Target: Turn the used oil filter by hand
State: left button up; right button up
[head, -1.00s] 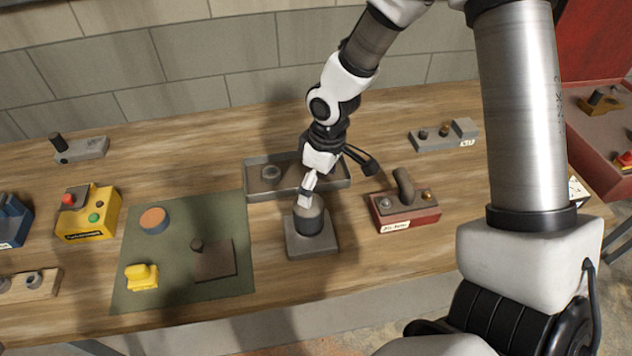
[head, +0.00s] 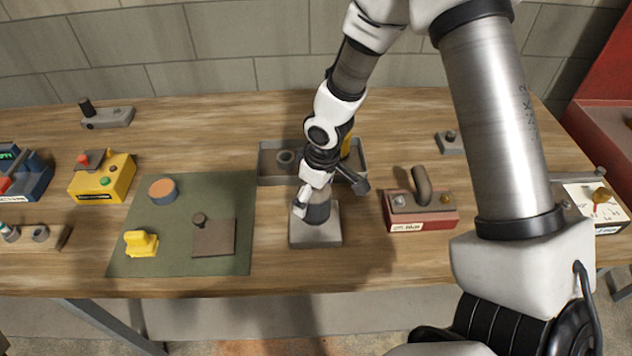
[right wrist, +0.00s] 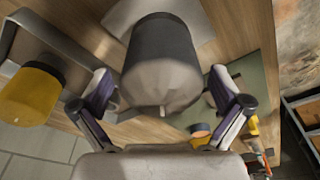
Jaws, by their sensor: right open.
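The used oil filter (head: 318,212) is a dark grey cylinder standing upright on a square grey base plate (head: 328,238) near the table's front edge. In the right wrist view the filter (right wrist: 162,65) shows a rounded, lighter grey near end and a darker band beyond it. My right gripper (head: 328,193) is open over the filter. In the wrist view its two fingers stand on either side of the filter, with a gap at the left finger; contact at the right one cannot be told. The arm hides part of the filter in the head view. My left gripper is not in view.
Just behind stands a grey metal tray (head: 272,177) with a ring and a yellow cylinder (right wrist: 30,95). A red block with a dark handle (head: 420,213) is close on the right. A green mat (head: 180,225) with small parts lies left. A yellow button box (head: 103,180) is further left.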

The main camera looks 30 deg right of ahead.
jog(key=shift+w+a+f, duration=0.15)
jog(key=shift+f, duration=0.05)
jog(key=c, duration=1.5)
jog(key=shift+r+n+p, duration=0.3)
jog(key=shift+n+p, duration=0.3)
jog(key=shift+p, duration=0.65)
jog(key=n+p, duration=0.2)
jog(key=p, duration=0.2)
jog(key=shift+f, duration=0.3)
jog(key=shift+s, duration=0.2)
